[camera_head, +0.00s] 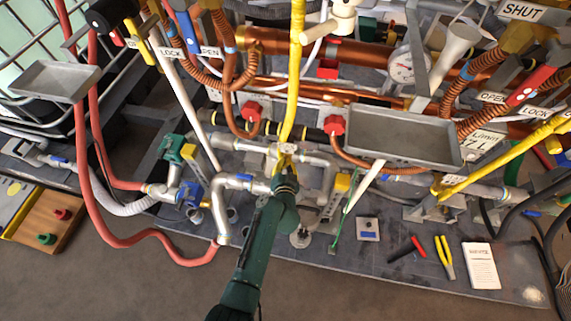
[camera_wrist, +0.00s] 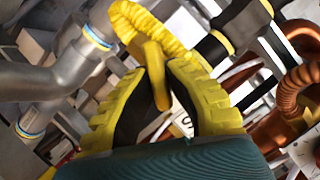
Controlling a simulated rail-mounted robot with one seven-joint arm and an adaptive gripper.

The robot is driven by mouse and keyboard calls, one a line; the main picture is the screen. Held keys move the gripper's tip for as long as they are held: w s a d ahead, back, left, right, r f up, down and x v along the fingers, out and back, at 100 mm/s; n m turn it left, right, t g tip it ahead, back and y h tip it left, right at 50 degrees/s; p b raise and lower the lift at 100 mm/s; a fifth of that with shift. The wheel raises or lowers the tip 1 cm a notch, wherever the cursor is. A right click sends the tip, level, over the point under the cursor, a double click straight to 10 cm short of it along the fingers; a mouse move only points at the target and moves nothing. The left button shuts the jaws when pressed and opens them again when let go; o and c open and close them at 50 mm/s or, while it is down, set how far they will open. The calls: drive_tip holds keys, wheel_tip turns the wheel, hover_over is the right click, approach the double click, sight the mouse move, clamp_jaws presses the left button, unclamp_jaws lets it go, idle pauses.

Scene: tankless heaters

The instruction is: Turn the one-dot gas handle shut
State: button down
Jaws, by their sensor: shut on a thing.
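My gripper (camera_head: 284,165) is at the middle of the pipework, where the yellow hose (camera_head: 293,95) comes down to the silver fittings. In the wrist view, the yellow-padded fingers of my gripper (camera_wrist: 159,82) are closed around a yellow handle (camera_wrist: 156,72), a short flat bar standing between them. A ribbed yellow hose (camera_wrist: 140,25) curves just behind it. No dot can be made out on the handle, so its marking is unclear. My gripper hides the handle in the head view.
Silver pipes (camera_head: 238,182) lie left of my gripper, with another yellow handle (camera_head: 342,183) to the right. A grey tray (camera_head: 415,120) overhangs at upper right. Red hoses (camera_head: 87,165) hang at left. Pliers (camera_head: 444,258) and a paper (camera_head: 480,265) lie at front right.

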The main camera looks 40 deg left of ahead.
drive_tip(key=shift+f, duration=0.15)
drive_tip(key=shift+d+f+m+y, duration=0.1)
drive_tip(key=shift+d+m+y, duration=0.05)
drive_tip(key=shift+m+y, duration=0.3)
drive_tip(key=shift+m+g+y, duration=0.3)
drive_tip(key=shift+m+y, duration=0.25)
drive_tip(key=shift+m, duration=0.5)
drive_tip(key=c, duration=1.1)
unclamp_jaws()
drive_tip(key=shift+o, duration=0.2)
drive_tip(key=shift+r, duration=0.2)
